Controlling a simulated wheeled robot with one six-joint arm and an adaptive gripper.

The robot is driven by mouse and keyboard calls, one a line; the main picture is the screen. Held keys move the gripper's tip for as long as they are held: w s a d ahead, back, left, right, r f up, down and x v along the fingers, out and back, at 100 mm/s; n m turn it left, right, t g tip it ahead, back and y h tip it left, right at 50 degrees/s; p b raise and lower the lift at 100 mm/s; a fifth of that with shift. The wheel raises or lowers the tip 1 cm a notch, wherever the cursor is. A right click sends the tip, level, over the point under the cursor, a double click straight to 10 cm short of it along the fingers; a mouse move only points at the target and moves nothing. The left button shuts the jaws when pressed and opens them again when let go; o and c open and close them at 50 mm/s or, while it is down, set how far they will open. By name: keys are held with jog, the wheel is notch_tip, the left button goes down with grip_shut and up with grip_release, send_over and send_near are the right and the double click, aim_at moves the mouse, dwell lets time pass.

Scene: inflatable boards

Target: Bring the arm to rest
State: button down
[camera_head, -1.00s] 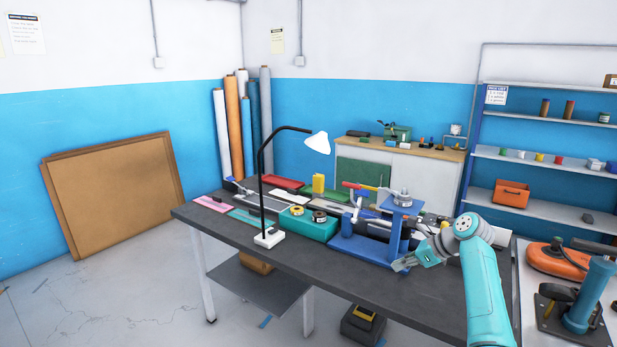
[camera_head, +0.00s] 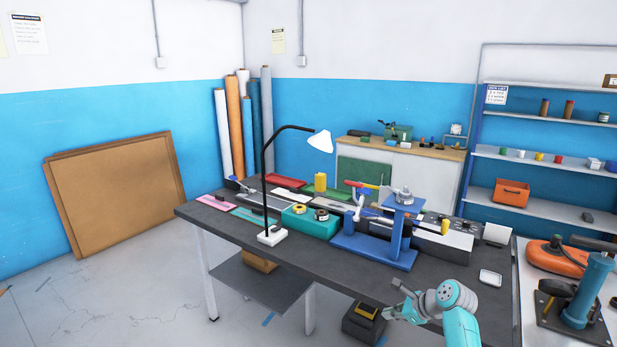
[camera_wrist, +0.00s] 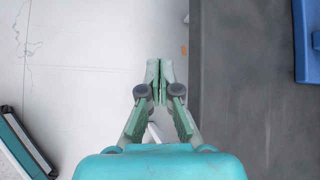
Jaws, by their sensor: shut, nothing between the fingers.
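My gripper (camera_head: 391,299) shows at the lower right of the head view, in front of the near edge of the dark workbench (camera_head: 350,285). My teal arm is folded low there. In the wrist view the gripper (camera_wrist: 160,68) points down with its fingertips together and nothing between them. Below it are the pale floor and, to the right, the dark benchtop (camera_wrist: 235,90). The gripper touches nothing that I can see.
A blue press (camera_head: 375,247), a desk lamp (camera_head: 270,235) and a teal box (camera_head: 305,219) stand on the bench. A white dish (camera_head: 490,278) lies near its right end. An orange tool (camera_head: 558,258) sits on the right-hand table. Floor at left is clear.

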jog(key=s+a+f+n+t+h, duration=0.1)
jog(key=s+a+f+n+h, duration=0.15)
jog(key=s+f, duration=0.8)
jog(key=s+a+f+n+t+h, duration=0.1)
jog(key=s+f+n+t, duration=0.15)
jog(key=s+f, duration=0.8)
jog(key=s+f+n+h, duration=0.1)
jog(key=s+f+n, duration=0.15)
jog(key=s, duration=0.95)
jog(key=s+a+r+n+t+h, duration=0.1)
jog(key=s+r+n, duration=0.25)
jog(key=s, duration=0.75)
jog(key=s+r+n+t, duration=0.4)
jog(key=s+r+n, duration=0.7)
jog(key=s+r, duration=1.1)
jog(key=shift+s+a+r+n+h, duration=0.15)
jog(key=shift+a+r+n+h, duration=0.25)
jog(key=shift+r, duration=0.4)
